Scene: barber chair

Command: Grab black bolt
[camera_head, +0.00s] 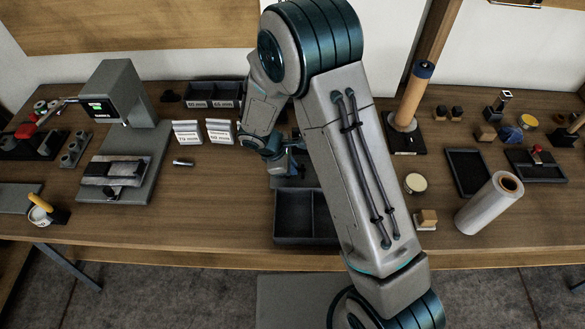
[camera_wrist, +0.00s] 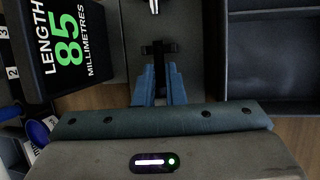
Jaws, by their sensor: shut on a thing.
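The black bolt (camera_wrist: 158,50) shows in the wrist view between the blue fingers of my gripper (camera_wrist: 160,78). It has a dark, wide cross-shaped outline and lies over a grey surface. My gripper is shut on it; the fingers hide part of its shaft. In the head view my gripper (camera_head: 288,164) is just behind the dark divided tray (camera_head: 293,239), partly hidden by my arm. The bolt cannot be made out there.
A black sign (camera_wrist: 62,45) reading 85 millimetres is close on the left in the wrist view. A shiny metal piece (camera_wrist: 153,6) lies ahead. In the head view, small signs (camera_head: 188,132) and a grey machine (camera_head: 117,92) stand left, a clear roll (camera_head: 488,205) right.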

